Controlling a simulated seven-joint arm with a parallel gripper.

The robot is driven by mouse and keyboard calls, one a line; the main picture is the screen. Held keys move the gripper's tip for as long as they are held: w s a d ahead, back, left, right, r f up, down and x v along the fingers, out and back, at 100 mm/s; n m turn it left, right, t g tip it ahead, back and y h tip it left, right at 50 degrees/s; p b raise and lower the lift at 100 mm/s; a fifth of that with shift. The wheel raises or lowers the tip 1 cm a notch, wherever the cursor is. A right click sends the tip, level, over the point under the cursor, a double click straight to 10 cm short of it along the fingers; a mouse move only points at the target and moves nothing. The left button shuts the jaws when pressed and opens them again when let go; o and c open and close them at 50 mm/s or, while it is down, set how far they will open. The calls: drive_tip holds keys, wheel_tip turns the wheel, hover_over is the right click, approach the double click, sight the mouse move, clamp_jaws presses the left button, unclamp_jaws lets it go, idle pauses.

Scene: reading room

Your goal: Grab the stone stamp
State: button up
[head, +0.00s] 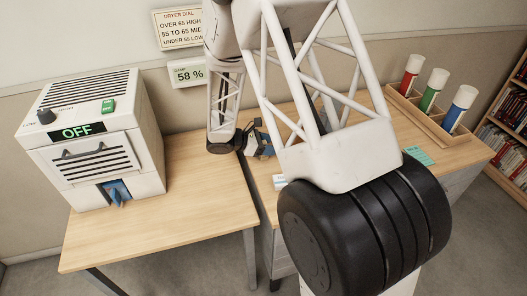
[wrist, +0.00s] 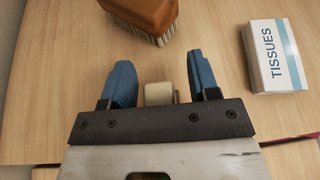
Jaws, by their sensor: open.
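A small cream block (wrist: 158,93), which looks like the stone stamp, lies on the wooden table in the wrist view. Its near part is hidden behind the dark bar of my gripper. My gripper (wrist: 163,80) is open, with one blue finger to the left of the block and one to the right. A gap shows on both sides, and the block is closer to the right finger. In the head view my gripper (head: 260,144) is mostly hidden by my arm, and I cannot see the stamp there.
A brown brush (wrist: 143,14) lies just beyond the fingers, and a tissue box (wrist: 275,55) is to the right. In the head view, a dryer (head: 95,135) reading OFF stands left, and a rack (head: 432,122) with red, green and blue tubes stands back right.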

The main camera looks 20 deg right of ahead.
clamp_jaws()
idle(0.3)
drive_tip(key=shift+r, duration=0.15)
drive_tip(key=shift+r, duration=1.75)
drive_tip(key=s, duration=0.5)
drive_tip(key=s+a, duration=0.1)
drive_tip(key=s, duration=0.4)
drive_tip(key=s+r, duration=0.1)
drive_tip(key=s, duration=0.5)
drive_tip(key=shift+a+r, duration=0.1)
drive_tip(key=shift+a, duration=0.2)
